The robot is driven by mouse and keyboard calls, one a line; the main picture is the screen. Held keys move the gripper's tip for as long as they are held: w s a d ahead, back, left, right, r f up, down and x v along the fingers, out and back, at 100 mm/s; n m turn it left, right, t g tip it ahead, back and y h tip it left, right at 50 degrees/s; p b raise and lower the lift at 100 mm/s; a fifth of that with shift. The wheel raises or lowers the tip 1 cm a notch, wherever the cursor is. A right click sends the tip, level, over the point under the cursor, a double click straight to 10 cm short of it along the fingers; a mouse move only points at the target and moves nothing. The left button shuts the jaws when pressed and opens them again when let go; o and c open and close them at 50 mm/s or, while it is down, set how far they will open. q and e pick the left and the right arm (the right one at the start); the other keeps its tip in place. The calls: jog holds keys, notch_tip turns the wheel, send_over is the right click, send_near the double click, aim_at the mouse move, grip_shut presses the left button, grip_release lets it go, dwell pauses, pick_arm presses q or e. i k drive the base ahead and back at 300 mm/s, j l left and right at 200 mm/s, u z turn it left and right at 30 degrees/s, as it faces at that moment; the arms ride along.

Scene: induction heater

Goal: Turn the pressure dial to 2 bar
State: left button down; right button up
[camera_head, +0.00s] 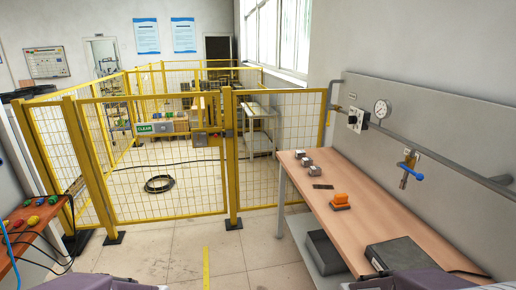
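A round white pressure gauge (382,108) is mounted on the pipe along the grey wall panel at the right. Left of it, a pale regulator box with a dark knob (365,121) sits on the same panel. The gauge's needle and numbers are too small to read. Neither gripper shows in the head view. Only parts of my own arms show at the bottom edge, well away from the gauge and knob.
A wooden workbench (345,222) stands below the panel, with metal blocks (302,158), an orange brush (340,200) and a dark case (402,255) on it. A blue-handled valve (410,172) hangs from the pipe.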

aim_at(353, 119)
jog(key=i+j, duration=0.15)
jog(key=i, duration=0.9)
jog(key=i+j+u, duration=0.1)
jog(key=i, duration=0.9)
jog(key=i+j+z, duration=0.15)
jog(key=i+z, duration=0.35)
jog(key=i+j+z, duration=0.35)
jog(key=z, duration=0.15)
jog(key=i+j+z, duration=0.6)
jog(key=j+z, duration=0.35)
jog(key=j, duration=0.15)
